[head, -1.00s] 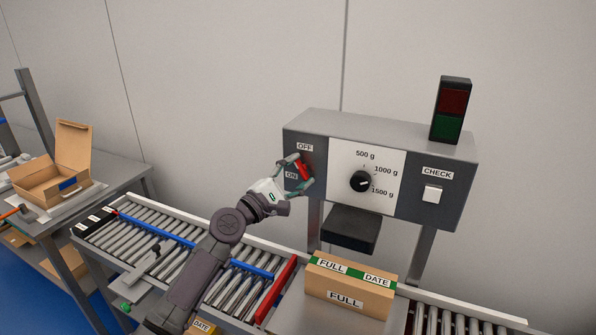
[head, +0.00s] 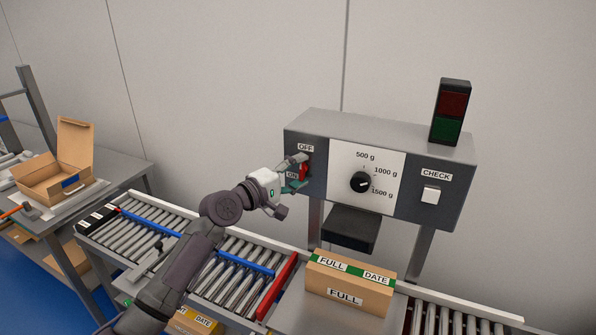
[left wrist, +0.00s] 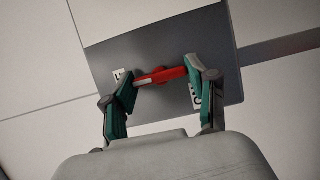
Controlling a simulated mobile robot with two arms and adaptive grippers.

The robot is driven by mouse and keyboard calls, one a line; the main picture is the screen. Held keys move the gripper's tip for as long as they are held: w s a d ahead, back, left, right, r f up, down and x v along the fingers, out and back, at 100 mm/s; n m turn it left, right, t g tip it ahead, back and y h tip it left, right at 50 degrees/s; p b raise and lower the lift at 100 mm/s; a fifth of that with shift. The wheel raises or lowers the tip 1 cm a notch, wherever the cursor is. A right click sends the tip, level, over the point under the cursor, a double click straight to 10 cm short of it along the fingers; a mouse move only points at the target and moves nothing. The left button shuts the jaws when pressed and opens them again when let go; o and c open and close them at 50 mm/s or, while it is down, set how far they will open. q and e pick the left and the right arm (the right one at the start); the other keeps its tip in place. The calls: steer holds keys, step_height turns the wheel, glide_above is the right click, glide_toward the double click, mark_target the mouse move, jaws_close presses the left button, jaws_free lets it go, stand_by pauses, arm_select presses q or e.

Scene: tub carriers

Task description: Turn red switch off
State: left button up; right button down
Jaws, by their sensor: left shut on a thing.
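The red switch (head: 304,171) is on the left side of the grey control box (head: 417,178), between the OFF label (head: 305,147) above and the ON label (head: 292,175) below. My left gripper (head: 298,172) is at the switch, with one finger toward OFF and one toward ON. In the left wrist view the red lever (left wrist: 161,75) spans between the two green-padded fingertips (left wrist: 160,80), which are shut on it. The fingers partly cover the switch in the head view. My right gripper is not in view.
The box carries a black dial (head: 360,182), a white CHECK button (head: 431,194) and a red-green light (head: 451,112). Below stand a FULL carton (head: 345,295), a roller conveyor (head: 225,270) and a red bar (head: 277,287). An open carton (head: 50,180) sits at left.

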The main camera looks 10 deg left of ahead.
arm_select(q)
steer(key=shift+f, duration=0.15)
steer(key=o, duration=1.2)
steer(key=shift+c, duration=0.2)
steer(key=shift+s, duration=0.1)
steer(key=v, duration=1.2)
